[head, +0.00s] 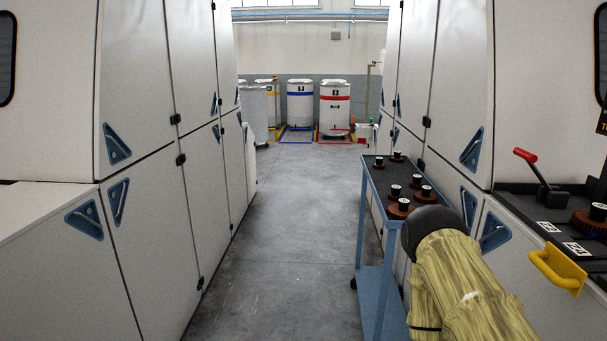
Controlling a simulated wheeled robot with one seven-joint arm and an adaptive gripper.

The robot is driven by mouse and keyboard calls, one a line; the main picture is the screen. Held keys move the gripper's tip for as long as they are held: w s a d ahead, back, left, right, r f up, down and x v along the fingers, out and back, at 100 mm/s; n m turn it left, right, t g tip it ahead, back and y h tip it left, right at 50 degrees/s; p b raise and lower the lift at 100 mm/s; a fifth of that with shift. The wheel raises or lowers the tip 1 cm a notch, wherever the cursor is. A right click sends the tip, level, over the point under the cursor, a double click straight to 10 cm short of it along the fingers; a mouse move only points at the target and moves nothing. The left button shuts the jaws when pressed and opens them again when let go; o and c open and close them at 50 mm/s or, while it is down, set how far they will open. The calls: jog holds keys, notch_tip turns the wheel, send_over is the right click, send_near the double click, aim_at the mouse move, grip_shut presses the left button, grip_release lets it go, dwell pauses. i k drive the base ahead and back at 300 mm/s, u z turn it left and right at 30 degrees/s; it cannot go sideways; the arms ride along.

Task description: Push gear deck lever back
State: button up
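The gear deck lever (542,178) stands on the right, with a red grip and a dark shaft that rises from a black base block. It leans up and to the left, toward the far end of the aisle. The black gear deck (525,203) carries it, with two small white labels near the front edge. A brown gear (593,222) with a black-and-white hub sits on the deck at the right edge, partly cut off. My arm, in a yellowish cover with a dark rounded joint, shows at the lower right. My gripper is not in view, and nothing visible touches the lever.
A yellow handle (559,270) juts from the deck's front. A blue trolley (368,210) with several gears on its dark top stands beside my arm. White machine cabinets (140,215) line both sides. The grey aisle floor (270,240) is clear toward banded cans (300,103) at the back.

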aim_at(530, 158)
jog(key=k, duration=1)
jog(key=u, duration=1)
jog(key=i, duration=0.75)
jog(key=z, duration=2.55)
jog(key=i, duration=0.5)
